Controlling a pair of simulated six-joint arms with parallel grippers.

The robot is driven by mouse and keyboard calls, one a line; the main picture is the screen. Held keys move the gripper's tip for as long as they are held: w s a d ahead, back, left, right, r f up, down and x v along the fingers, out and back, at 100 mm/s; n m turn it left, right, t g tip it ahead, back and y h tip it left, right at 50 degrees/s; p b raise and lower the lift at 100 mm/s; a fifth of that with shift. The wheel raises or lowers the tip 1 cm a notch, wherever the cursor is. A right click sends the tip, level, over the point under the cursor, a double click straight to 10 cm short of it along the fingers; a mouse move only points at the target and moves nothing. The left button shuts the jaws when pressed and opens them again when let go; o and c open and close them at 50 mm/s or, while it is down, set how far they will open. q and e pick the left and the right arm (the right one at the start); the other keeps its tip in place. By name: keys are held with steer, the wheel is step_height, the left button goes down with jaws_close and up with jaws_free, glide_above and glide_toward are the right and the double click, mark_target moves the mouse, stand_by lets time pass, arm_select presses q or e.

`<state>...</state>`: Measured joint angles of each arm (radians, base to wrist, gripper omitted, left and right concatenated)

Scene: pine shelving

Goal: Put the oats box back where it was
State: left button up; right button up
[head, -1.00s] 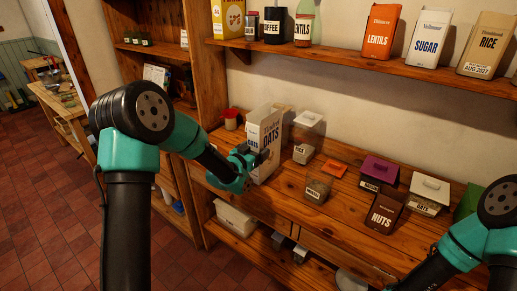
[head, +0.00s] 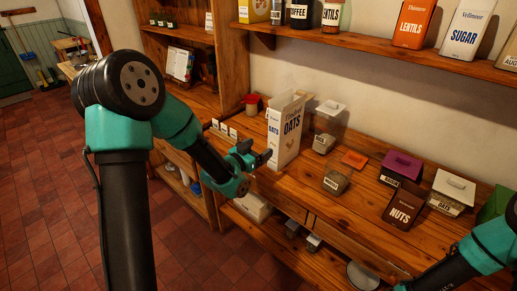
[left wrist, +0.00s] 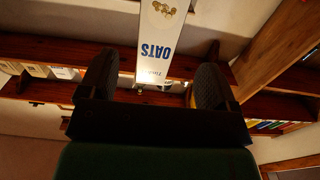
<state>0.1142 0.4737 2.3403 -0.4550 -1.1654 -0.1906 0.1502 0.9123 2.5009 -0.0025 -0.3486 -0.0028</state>
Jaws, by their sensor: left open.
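The oats box (head: 284,135) is a tall white carton with blue OATS lettering. It stands upright on the wooden counter, near the back wall, and its top looks open. My left gripper (head: 262,157) is open at the box's left side, with fingers pointing toward it. In the left wrist view the narrow OATS side (left wrist: 157,45) lines up with the gap between the spread fingers (left wrist: 157,85). The fingers do not appear closed on it. Only part of my right arm shows at lower right in the head view; its gripper is out of frame.
A red-lidded jar (head: 250,104) stands left of the box. Lidded containers (head: 324,142), a millet container (head: 336,183) and a brown nuts box (head: 404,204) stand to its right. The upper shelf (head: 370,54) holds lentils (head: 412,24) and sugar (head: 466,28) boxes.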

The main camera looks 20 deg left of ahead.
stand_by(0.3)
arm_select(q)
steer(key=s+d+f+n+g+y, duration=0.15)
steer(key=s+f+g, duration=0.3)
steer(key=f, duration=0.75)
steer(key=s+d+f+n+g, duration=0.2)
steer(key=s+f+g, duration=0.25)
steer(key=f, duration=0.65)
steer(key=s+d+f+n+g, duration=0.1)
steer(key=s+f+g, duration=0.2)
steer(key=s+f, duration=0.2)
steer(key=s+d+f+n+g, duration=0.1)
steer(key=s+f+g, duration=0.3)
steer(key=s, duration=0.8)
steer(key=shift+x, duration=1.1)
steer(key=shift+s+a+f, duration=0.1)
steer(key=shift+s+a, duration=0.05)
